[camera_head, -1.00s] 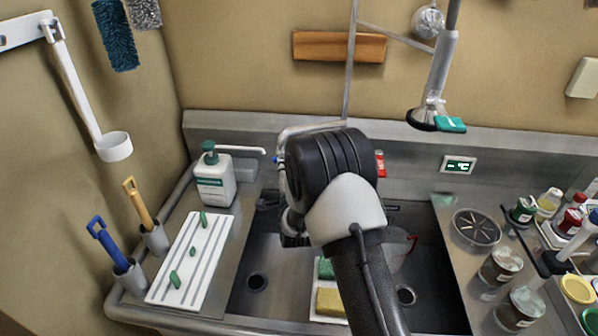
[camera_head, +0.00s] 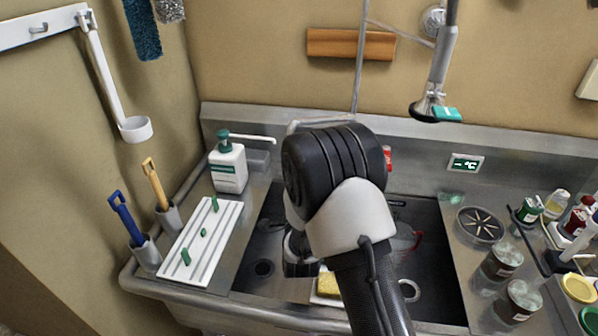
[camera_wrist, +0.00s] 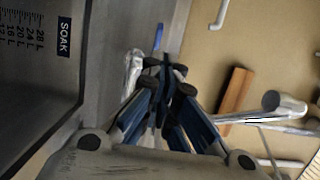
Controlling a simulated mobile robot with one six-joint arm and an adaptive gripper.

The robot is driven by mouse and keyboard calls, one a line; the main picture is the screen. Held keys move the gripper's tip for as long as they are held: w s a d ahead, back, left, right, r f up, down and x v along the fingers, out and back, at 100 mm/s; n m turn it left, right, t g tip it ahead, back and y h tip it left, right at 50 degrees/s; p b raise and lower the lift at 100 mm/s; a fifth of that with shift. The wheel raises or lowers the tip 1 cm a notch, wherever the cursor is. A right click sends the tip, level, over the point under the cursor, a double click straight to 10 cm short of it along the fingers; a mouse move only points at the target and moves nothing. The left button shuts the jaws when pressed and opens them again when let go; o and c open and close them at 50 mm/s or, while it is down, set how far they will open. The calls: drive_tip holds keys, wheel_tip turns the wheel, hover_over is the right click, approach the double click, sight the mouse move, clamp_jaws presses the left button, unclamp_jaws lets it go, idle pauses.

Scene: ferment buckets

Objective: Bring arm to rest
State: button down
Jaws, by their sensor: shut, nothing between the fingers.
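My arm (camera_head: 362,215) rises over the double sink in the head view, its black and white wrist in front of the back wall. My gripper shows in the wrist view (camera_wrist: 165,75), its blue and black fingers together with nothing between them. It is held in the air, clear of the wall and the sink.
The steel sink (camera_head: 262,225) has a white ribbed tray (camera_head: 203,240) and a pump bottle (camera_head: 228,165) at left. Several jars (camera_head: 500,262) crowd the right counter. A sprayer (camera_head: 437,75) hangs at the back. A wooden bar (camera_head: 350,44) is on the wall.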

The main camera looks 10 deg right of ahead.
drive_tip(key=s+d+r+n+g+y, duration=0.2)
drive_tip(key=s+r+n+g, duration=0.4)
drive_tip(key=s+r+n, duration=0.4)
drive_tip(key=s+d+r+n+g, duration=0.1)
drive_tip(key=s+d+n+g, duration=0.1)
drive_tip(key=s, duration=1.3)
drive_tip(key=s+d+r+n+g, duration=0.1)
drive_tip(key=s+n+g, duration=0.4)
drive_tip(key=s, duration=1.1)
drive_tip(key=shift+d+r+n+h, duration=0.15)
drive_tip(key=shift+d+n+h, duration=0.25)
drive_tip(key=shift+d+n, duration=0.4)
drive_tip(key=shift+a, duration=0.2)
drive_tip(key=shift+d, duration=0.15)
